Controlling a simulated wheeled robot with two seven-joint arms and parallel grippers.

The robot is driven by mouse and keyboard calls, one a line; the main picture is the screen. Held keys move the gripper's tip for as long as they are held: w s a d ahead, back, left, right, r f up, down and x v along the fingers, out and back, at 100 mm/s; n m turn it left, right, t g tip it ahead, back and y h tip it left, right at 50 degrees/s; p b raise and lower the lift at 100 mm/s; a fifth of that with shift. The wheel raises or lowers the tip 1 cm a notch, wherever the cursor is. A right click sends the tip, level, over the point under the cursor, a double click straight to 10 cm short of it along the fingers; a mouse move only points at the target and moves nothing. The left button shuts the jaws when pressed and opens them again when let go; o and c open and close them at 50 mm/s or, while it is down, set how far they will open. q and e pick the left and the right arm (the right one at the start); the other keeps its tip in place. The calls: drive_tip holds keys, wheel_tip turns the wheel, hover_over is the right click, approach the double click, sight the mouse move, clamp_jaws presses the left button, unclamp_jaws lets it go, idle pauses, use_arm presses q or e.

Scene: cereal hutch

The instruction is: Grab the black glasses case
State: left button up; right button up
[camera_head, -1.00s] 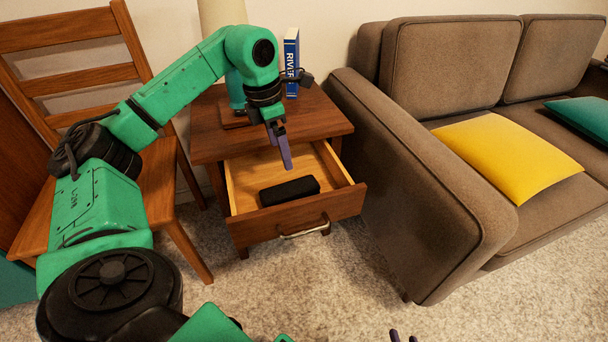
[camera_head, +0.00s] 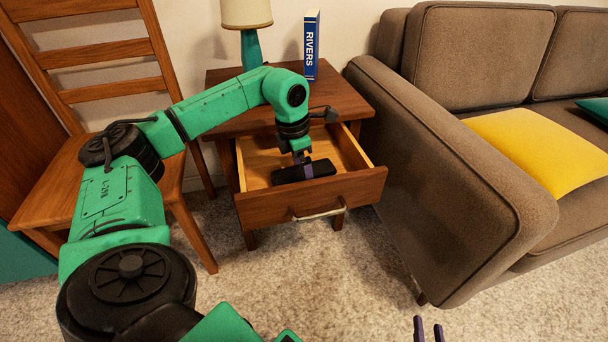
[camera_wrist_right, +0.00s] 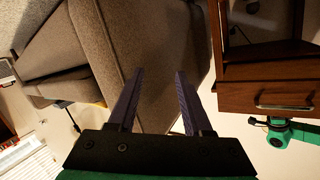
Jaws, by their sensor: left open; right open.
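The black glasses case (camera_head: 318,169) lies in the open drawer (camera_head: 318,196) of the wooden side table. My left gripper (camera_head: 303,171) is down in the drawer at the case, its fingers pointing downward. One purple finger shows in front of the case, and the case's middle is partly hidden by the gripper. The gripper is open; I cannot tell whether the fingers touch the case. My right gripper (camera_head: 428,330) shows only its fingertips at the bottom edge of the head view. In the right wrist view it is open and empty (camera_wrist_right: 156,100).
A lamp (camera_head: 247,15) and a blue book marked RIVERS (camera_head: 311,45) stand on the side table (camera_head: 345,98). A brown sofa (camera_head: 455,200) with a yellow pillow (camera_head: 530,150) is close on the right. A wooden chair (camera_head: 65,180) stands at the left. Carpet lies in front.

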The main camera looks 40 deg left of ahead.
use_arm(q)
drive_tip(key=c, duration=1.4)
drive_tip(key=shift+r, duration=0.1)
